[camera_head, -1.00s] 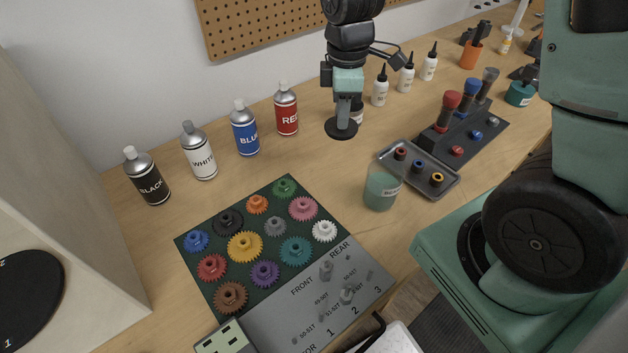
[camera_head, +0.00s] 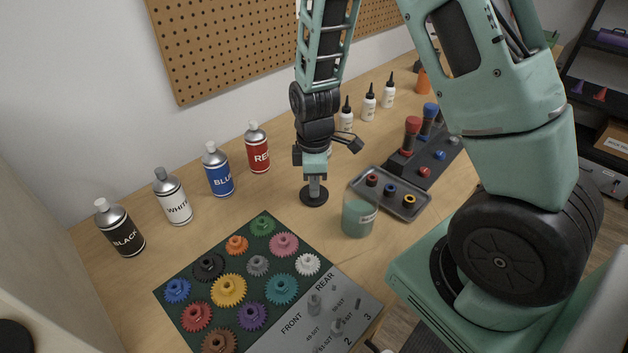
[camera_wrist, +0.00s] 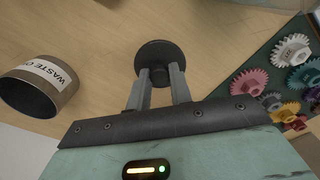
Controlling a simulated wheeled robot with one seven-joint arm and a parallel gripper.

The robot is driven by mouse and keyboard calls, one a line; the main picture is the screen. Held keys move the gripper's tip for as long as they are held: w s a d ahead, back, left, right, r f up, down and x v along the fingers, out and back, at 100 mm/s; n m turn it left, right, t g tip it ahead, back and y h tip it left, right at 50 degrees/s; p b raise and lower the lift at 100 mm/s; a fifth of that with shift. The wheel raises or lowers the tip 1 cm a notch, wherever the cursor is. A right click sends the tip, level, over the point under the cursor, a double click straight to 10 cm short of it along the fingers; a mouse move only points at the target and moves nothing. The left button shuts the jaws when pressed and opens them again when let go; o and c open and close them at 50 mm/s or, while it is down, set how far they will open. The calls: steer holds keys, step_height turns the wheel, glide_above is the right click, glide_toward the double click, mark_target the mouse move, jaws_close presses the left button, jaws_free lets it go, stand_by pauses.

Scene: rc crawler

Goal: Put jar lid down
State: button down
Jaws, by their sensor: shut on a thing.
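A round dark lid (camera_head: 314,197) with a stem is held at the lower end of my gripper (camera_head: 314,180). It is low over the wooden bench (camera_head: 285,202), and I cannot tell if it touches. In the wrist view, the two fingers (camera_wrist: 158,82) are closed on the stem, and the lid's disc (camera_wrist: 158,53) shows beyond the fingertips.
A gear board (camera_head: 283,247) lies in front. Spray cans (camera_head: 218,169) stand to the left. A tray (camera_head: 408,205) with small rings is right of the jar. A can labelled "WASTE" (camera_wrist: 40,85) is near the lid in the wrist view. Bench left of the lid is clear.

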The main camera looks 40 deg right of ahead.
steer(key=shift+f, duration=0.1)
steer(key=c, duration=1.7)
jaws_free()
steer(key=o, duration=0.4)
steer(key=shift+o, duration=0.2)
step_height(320, 180, up, 12)
steer(key=s+a+r+m, duration=0.1)
steer(key=s+a+r, duration=0.1)
steer(key=s+a, duration=0.7)
steer(key=s+a+r+m, duration=0.1)
steer(key=s+a+m, duration=0.1)
steer(key=s+a, duration=0.7)
steer(key=shift+s+r+y, duration=0.3)
steer(key=shift+s+r, duration=0.05)
steer(key=shift+s, duration=0.6)
steer(key=shift+a, duration=0.1)
